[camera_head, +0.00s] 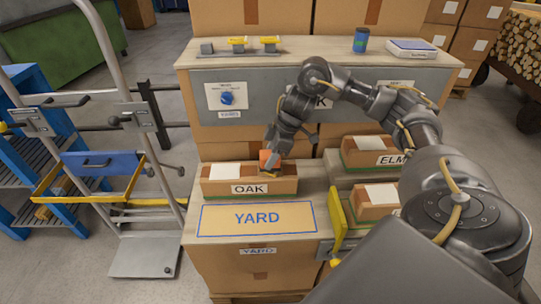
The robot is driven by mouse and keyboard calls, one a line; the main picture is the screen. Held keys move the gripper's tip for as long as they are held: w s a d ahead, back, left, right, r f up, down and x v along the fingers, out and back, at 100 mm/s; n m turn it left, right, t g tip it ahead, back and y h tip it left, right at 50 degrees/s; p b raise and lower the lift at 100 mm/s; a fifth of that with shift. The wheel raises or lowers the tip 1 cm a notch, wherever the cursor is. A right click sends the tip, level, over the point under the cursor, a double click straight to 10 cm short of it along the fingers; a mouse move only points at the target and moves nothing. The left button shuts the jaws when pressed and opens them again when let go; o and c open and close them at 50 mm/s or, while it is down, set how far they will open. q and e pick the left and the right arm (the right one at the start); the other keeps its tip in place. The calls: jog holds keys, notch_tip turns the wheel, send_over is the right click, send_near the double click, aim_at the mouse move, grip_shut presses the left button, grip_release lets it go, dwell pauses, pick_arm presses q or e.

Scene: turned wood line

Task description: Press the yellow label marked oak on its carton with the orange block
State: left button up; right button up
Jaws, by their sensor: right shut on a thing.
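The oak carton (223,187) is a brown box with OAK on its front, standing behind the blue-outlined YARD area. A white sheet (232,171) lies on its top at the left. My right gripper (271,157) is shut on the orange block (266,159) over the right part of the carton top. A small yellow patch, seemingly the yellow label (271,176), shows just under the block. I cannot tell whether block and label touch, and the gripper hides part of both. My left gripper is out of view.
The ELM carton (356,157) and another carton (366,212) stand to the right, under my right arm. A yellow panel (338,222) stands upright by the YARD area (257,219), which is clear. Small yellow-topped items (238,41) and a blue can (361,40) stand on the rear shelf.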

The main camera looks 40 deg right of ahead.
jog(key=shift+f, duration=0.6)
dwell(1.1)
